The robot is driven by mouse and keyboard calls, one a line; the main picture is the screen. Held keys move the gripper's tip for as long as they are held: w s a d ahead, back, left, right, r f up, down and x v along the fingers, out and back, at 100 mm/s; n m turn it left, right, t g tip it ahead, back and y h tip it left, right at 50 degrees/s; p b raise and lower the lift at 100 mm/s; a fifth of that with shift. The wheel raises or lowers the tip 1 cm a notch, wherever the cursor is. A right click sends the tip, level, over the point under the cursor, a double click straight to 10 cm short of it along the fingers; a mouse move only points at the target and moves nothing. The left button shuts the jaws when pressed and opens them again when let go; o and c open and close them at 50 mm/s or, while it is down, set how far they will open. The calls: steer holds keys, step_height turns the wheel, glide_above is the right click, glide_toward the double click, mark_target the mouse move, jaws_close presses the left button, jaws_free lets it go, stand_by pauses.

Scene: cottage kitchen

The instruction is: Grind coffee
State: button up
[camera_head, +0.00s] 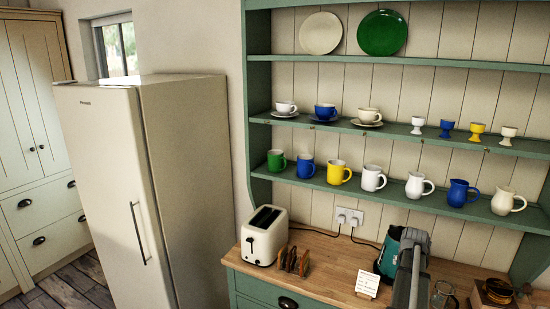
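A small wooden box with a dark metal top (495,292), which looks like a hand coffee grinder, stands at the lower right of the worktop, partly cut off by the frame. A clear glass jar (440,294) stands to its left. A grey and dark jointed form, which seems to be part of my arm, rises from the bottom edge in front of a teal appliance (389,252). It hides much of that appliance. I cannot make out my gripper's fingertips, or whether they hold anything.
The wooden worktop (330,276) carries a cream toaster (264,236), a toast rack (294,261) and a small white card (367,284). A green dresser shelf (400,193) above holds several mugs and jugs. A tall fridge (120,190) stands at left.

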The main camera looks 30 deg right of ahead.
steer(key=w+a+f+n+y+b, duration=0.15)
steer(key=w+a, duration=0.25)
steer(key=a, duration=0.7)
steer(key=w+a+f+n+g+y+b, duration=0.1)
steer(key=w+a+f+n, duration=0.15)
steer(key=a, duration=0.85)
steer(key=w+a+f+n+y+b, duration=0.1)
steer(key=w+a, duration=0.3)
steer(key=a, duration=0.7)
steer(key=s+a+f+n+g+b, duration=0.1)
steer(key=s+a+f+n, duration=0.1)
steer(key=a, duration=1.2)
steer(key=s+a+f+n+g+b, duration=0.1)
steer(key=s+a+f+n+b, duration=0.1)
steer(key=a, duration=1.2)
steer(key=s+n, duration=0.1)
steer(key=s, duration=0.1)
steer(key=shift+s+f+g, duration=0.15)
steer(key=shift+s+g, duration=0.15)
steer(key=shift+s, duration=0.1)
steer(key=shift+y, duration=0.25)
steer(key=shift+c, duration=0.7)
